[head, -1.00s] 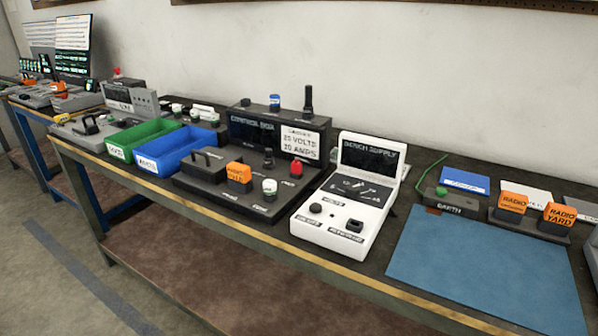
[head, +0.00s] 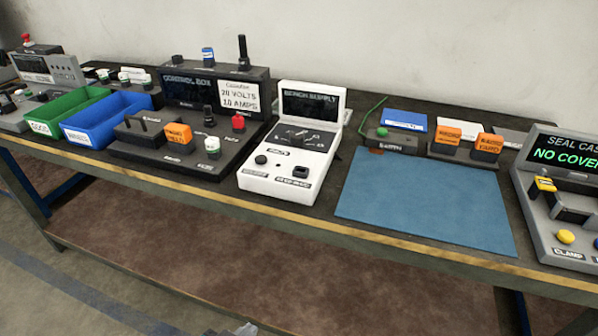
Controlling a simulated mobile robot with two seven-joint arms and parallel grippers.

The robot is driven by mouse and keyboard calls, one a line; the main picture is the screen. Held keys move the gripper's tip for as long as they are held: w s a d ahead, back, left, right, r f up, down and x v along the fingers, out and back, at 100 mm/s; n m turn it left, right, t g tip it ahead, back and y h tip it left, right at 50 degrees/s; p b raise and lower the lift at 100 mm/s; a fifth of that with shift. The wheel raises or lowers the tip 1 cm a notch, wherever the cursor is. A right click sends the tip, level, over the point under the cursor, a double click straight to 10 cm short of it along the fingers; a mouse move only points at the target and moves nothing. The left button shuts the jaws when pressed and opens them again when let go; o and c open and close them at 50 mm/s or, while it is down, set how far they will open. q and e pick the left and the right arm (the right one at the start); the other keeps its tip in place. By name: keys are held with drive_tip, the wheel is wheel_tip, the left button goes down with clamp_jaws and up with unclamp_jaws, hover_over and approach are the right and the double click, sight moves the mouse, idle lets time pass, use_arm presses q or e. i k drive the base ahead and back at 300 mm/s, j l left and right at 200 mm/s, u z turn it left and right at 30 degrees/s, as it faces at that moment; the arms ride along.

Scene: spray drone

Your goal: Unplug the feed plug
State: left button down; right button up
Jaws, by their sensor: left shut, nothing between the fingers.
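The control box (head: 190,90) stands on the bench left of centre, with its display and a placard reading 20 volts, 10 amps. I cannot tell from the labels which one is the feed plug. My left gripper (head: 240,329) barely shows at the bottom edge, low in front of the bench, shut and far from the deck. My right gripper is out of view.
The white bench supply (head: 295,140) stands right of the control box. Green (head: 70,112) and blue (head: 105,120) bins stand left of it. The blue mat (head: 425,205) is clear. The seal case (head: 560,200) is at right, reading no cover.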

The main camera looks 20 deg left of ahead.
sight(238, 121)
drive_tip(key=z, duration=0.8)
drive_tip(key=k+j+z, duration=0.1)
drive_tip(key=j+z, duration=0.35)
drive_tip(key=k+j+z, duration=0.15)
drive_tip(key=j+z, duration=0.3)
drive_tip(key=k+j+z, duration=0.45)
drive_tip(key=k+j, duration=0.15)
drive_tip(key=k+j+z, duration=0.1)
drive_tip(key=k+j, duration=0.75)
